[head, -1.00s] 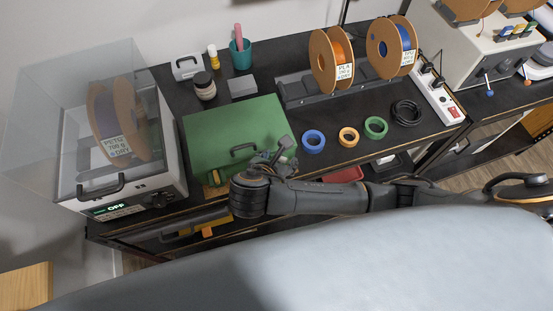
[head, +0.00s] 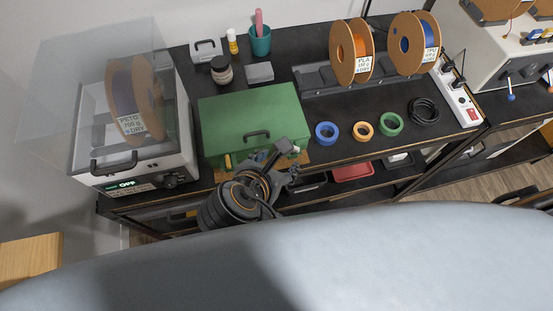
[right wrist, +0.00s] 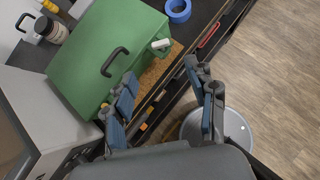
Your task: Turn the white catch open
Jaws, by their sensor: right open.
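The white catch (right wrist: 160,44) is a small white piece on the front right of a green box (right wrist: 100,50). It shows in the right wrist view; in the head view I cannot make it out near my gripper. The green box (head: 245,112) has a dark handle (head: 257,134) and stands on the black bench. My right gripper (right wrist: 165,100) is open and empty, its fingers wide apart, just in front of the box and apart from the catch. In the head view the right gripper (head: 288,165) is at the box's front right corner. My left gripper is not in view.
A dryer with a clear lid (head: 135,150) stands left of the box. Blue (head: 326,132), orange (head: 363,131) and green (head: 390,124) rings lie to its right. A red tray (head: 352,172) sits on the shelf below. A round grey bin (right wrist: 218,132) is on the floor.

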